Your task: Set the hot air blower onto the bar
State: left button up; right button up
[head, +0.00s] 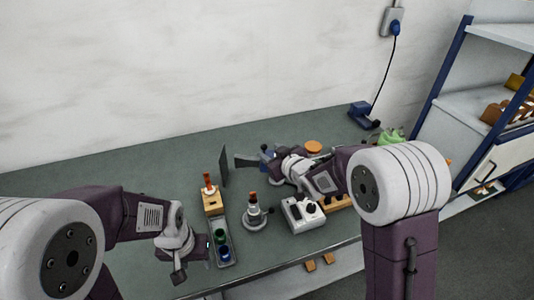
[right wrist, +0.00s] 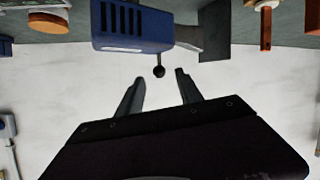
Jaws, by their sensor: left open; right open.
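The hot air blower (head: 267,153) shows as a blue body with a dark flared nozzle at the back of the bench, partly hidden by my right arm. In the right wrist view its blue vented body (right wrist: 132,26) is at the top, with a black knob below it. My right gripper (right wrist: 158,88) is open and empty, its fingertips apart just short of the knob. My left gripper (head: 190,258) is open near the front edge, left of the tray. I cannot tell for sure which thing is the bar.
A dark upright panel (head: 224,166) stands left of the blower. A wooden block with a red-topped tool (head: 212,202), a tray with green and blue pots (head: 222,246), a small bottle (head: 254,214) and a white control box (head: 302,214) crowd the front. The bench's left part is clear.

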jog(key=p+x, duration=0.1)
jog(key=x, duration=0.8)
jog(key=shift+w, duration=0.1)
grip_shut()
dwell(1.1)
